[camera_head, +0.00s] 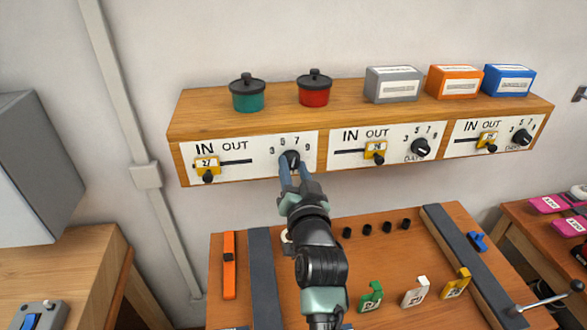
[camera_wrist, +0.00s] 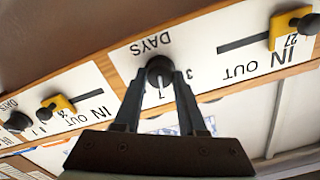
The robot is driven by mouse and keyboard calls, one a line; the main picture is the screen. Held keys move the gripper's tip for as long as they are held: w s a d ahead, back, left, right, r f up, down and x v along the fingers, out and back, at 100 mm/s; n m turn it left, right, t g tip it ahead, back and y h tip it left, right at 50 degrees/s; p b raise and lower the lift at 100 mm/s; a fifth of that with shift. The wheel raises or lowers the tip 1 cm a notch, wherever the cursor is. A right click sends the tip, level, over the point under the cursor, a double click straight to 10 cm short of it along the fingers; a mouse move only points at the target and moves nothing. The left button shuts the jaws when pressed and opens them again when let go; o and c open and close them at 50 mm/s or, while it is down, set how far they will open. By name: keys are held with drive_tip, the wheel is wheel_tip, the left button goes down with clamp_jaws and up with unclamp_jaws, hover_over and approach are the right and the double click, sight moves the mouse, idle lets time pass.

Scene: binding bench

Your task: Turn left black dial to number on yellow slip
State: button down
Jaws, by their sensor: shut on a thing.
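The left black dial (camera_head: 291,158) sits on the left white panel (camera_head: 235,172) of the wooden shelf front. My gripper (camera_head: 288,170) reaches up to it with its fingers shut on its sides. The wrist view, upside down, shows the dial (camera_wrist: 159,68) between the fingertips of my gripper (camera_wrist: 158,86). Its white pointer line points at or close to the 7; the fingers hide part of the scale. A yellow slip (camera_head: 204,163) hangs on the slider knob under IN on the same panel. It appears to read 27, also in the wrist view (camera_wrist: 284,36).
Two more panels to the right have yellow slips and black dials, such as the middle dial (camera_head: 420,147). A green pot (camera_head: 247,97), a red pot (camera_head: 314,92) and several boxes stand on the shelf. Below is a wooden bench (camera_head: 330,270) with clips and an orange tool (camera_head: 229,262).

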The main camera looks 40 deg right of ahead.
drive_tip(key=m, duration=0.4)
drive_tip(key=shift+m+p, duration=0.3)
drive_tip(key=shift+p, duration=0.1)
drive_tip(key=m+p, duration=0.1)
drive_tip(key=m, duration=0.3)
drive_tip(key=shift+m, duration=0.4)
drive_tip(key=shift+c, duration=2.4)
unclamp_jaws()
drive_tip(key=shift+s, duration=0.1)
drive_tip(key=b+v, duration=0.2)
drive_tip(key=v, duration=1.1)
